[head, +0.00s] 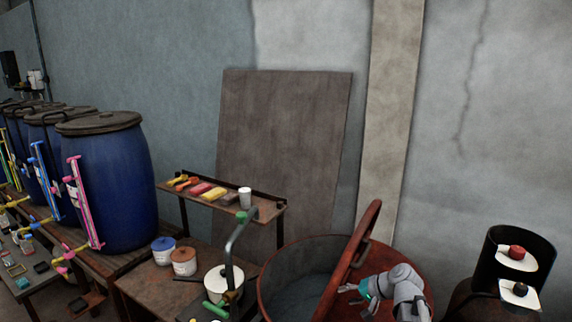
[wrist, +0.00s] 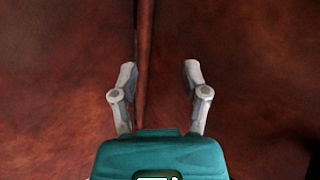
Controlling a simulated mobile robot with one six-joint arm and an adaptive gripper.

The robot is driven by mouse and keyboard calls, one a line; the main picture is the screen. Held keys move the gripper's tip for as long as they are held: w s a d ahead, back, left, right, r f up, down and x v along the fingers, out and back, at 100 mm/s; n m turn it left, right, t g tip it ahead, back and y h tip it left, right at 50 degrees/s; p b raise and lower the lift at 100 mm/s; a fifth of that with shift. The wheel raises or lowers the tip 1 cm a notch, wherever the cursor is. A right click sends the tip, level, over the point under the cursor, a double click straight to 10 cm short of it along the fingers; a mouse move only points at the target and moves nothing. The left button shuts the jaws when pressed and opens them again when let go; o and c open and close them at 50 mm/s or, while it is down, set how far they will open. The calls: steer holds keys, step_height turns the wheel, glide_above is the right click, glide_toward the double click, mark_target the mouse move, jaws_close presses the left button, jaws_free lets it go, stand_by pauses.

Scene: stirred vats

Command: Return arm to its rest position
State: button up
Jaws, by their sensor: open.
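My gripper (wrist: 159,75) is open and empty in the wrist view, its two grey fingers apart above a teal body. Behind the fingers is a rust-red surface with a thin upright bar or edge between them. In the head view my gripper (head: 352,294) is at the lower right, over the large rust-brown vat (head: 268,284). It is close to the vat's tilted reddish lid or paddle (head: 352,250); I cannot tell whether they touch. My arm is bent, and its lower part is cut off by the frame's bottom edge.
A small shelf (head: 270,212) with coloured blocks and a white cup (head: 245,197) stands left of the vat. A white pot (head: 222,284) sits below it. Blue barrels (head: 115,190) line the left. A black cylinder (head: 530,255) with red and black knobs stands at the right.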

steer(key=s+a+f+g+h, duration=0.1)
steer(key=s, duration=0.1)
steer(key=s+a+f+n+g+h, duration=0.1)
steer(key=s, duration=0.1)
steer(key=s+a+f+n+g+h+p, duration=0.1)
steer(key=s, duration=0.1)
steer(key=shift+s+f, duration=0.15)
steer(key=shift+f, duration=0.05)
steer(key=s+h, duration=0.1)
steer(key=s+n+g+h, duration=0.1)
steer(key=s, duration=0.1)
steer(key=s+f+n+h, duration=0.1)
steer(key=s+h, duration=0.1)
steer(key=shift+d+g+p, duration=0.15)
steer(key=shift+g+p, duration=0.25)
steer(key=shift+s+d+h, duration=0.4)
steer(key=shift+s+h, duration=0.2)
steer(key=shift+h, duration=0.1)
